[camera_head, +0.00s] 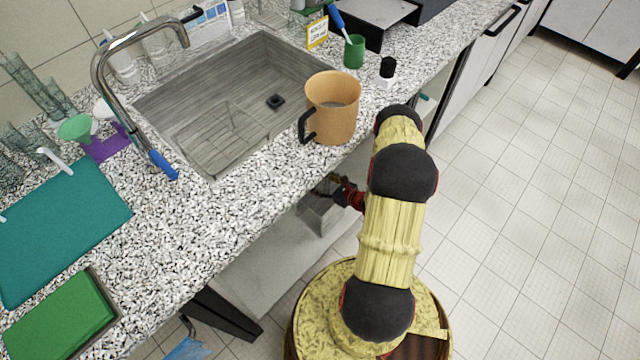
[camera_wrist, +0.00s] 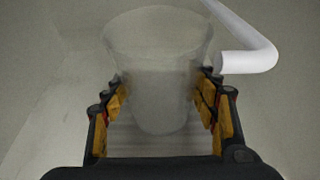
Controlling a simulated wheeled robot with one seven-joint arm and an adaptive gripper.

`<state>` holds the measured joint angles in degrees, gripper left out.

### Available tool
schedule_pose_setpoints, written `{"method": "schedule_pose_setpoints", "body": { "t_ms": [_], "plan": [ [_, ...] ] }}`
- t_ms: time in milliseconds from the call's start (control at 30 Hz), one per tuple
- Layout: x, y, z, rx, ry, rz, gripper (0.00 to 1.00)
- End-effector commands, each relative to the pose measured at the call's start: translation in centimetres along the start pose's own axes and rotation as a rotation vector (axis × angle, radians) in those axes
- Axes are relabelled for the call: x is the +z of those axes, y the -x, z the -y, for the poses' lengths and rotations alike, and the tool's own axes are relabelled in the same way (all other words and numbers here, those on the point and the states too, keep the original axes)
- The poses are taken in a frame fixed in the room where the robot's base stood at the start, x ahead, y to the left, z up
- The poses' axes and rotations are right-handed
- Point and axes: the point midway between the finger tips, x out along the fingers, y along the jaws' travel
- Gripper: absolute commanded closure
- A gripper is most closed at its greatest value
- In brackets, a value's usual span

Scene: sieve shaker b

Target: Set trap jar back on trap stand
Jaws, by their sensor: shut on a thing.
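The trap jar (camera_wrist: 155,60) is a translucent grey, tapered cup, seen in the wrist view between the fingers of my gripper (camera_wrist: 163,98). My gripper is shut on it, with orange-yellow pads against both sides. In the head view my gripper (camera_head: 342,190) is below the counter's front edge, partly hidden by my arm. I cannot make out the jar there. A grey box-like thing (camera_head: 322,218) is just under my gripper on the low shelf. I cannot tell whether it is the trap stand, or whether the jar touches anything below.
A white bent pipe (camera_wrist: 250,60) comes down close to the jar's right side. The counter (camera_head: 235,215) overhangs the shelf (camera_head: 275,265). A tan mug (camera_head: 335,105) stands near the counter edge beside the sink (camera_head: 210,135). The floor to the right is clear.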

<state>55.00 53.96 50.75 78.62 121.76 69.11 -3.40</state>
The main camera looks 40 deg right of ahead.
Motion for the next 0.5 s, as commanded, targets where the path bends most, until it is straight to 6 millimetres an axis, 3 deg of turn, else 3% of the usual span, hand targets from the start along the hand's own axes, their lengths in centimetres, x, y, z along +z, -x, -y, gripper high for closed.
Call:
{"method": "schedule_pose_setpoints", "body": {
  "t_ms": [233, 267, 500],
  "plan": [
    [-0.20, -0.06, -0.01, 0.000, 0.000, 0.000, 0.75],
    [-0.18, -0.06, 0.01, 0.000, 0.001, 0.000, 0.40],
    [-0.18, -0.04, 0.00, 0.000, 0.001, 0.000, 0.27]
  ]
}}
